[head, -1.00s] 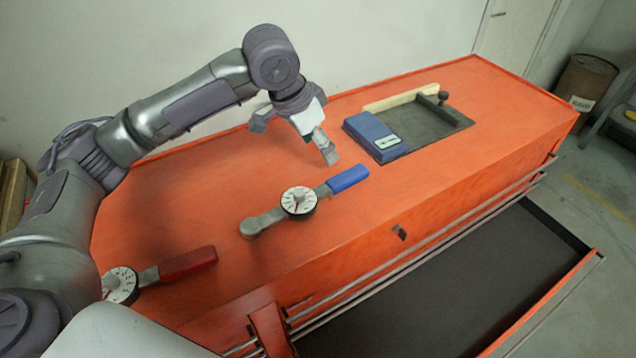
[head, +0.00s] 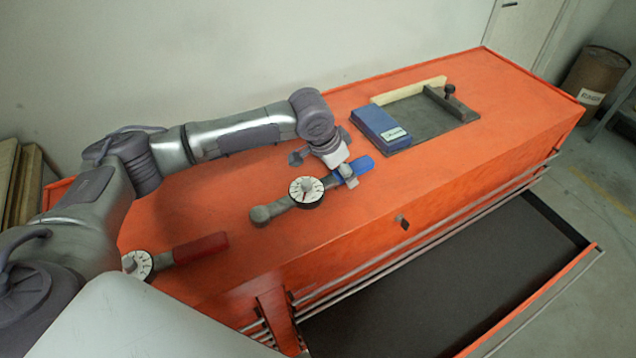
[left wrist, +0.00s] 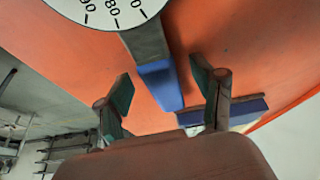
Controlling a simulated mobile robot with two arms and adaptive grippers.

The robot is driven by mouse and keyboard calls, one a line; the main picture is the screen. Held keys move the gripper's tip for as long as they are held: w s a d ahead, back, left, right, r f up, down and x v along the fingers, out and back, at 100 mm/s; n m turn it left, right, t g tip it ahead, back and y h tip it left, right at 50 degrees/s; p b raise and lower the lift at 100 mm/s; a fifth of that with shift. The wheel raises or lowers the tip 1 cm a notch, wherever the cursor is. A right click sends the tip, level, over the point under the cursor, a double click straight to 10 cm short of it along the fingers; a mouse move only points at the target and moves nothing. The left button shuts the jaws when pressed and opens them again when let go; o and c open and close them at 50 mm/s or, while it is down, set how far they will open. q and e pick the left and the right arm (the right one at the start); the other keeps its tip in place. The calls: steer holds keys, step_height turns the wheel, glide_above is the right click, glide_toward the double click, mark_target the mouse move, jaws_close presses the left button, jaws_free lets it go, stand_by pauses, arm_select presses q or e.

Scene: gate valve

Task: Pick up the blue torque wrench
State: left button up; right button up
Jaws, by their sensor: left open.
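The blue torque wrench (head: 306,190) lies on the orange cabinet top, with a round white dial and a blue handle at its right end. In the left wrist view its blue handle (left wrist: 160,84) points down between the two fingers. My left gripper (head: 340,172) is at the blue handle, coming from above, and covers part of it in the head view. The fingers of the left gripper (left wrist: 163,97) are open, one on each side of the handle's line. I cannot tell whether either finger touches it. My right gripper is in neither view.
A red-handled wrench (head: 190,251) with a dial lies at the near left of the orange cabinet (head: 240,300). A blue box (head: 381,126) sits on a dark tray (head: 445,125) with a light wooden strip, close beyond the handle. A drawer (head: 470,285) stands open at the front.

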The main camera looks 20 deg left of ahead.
arm_select(q)
jaws_close()
steer(key=shift+w+r, duration=0.1)
stand_by(0.5)
steer(key=shift+r, duration=0.1)
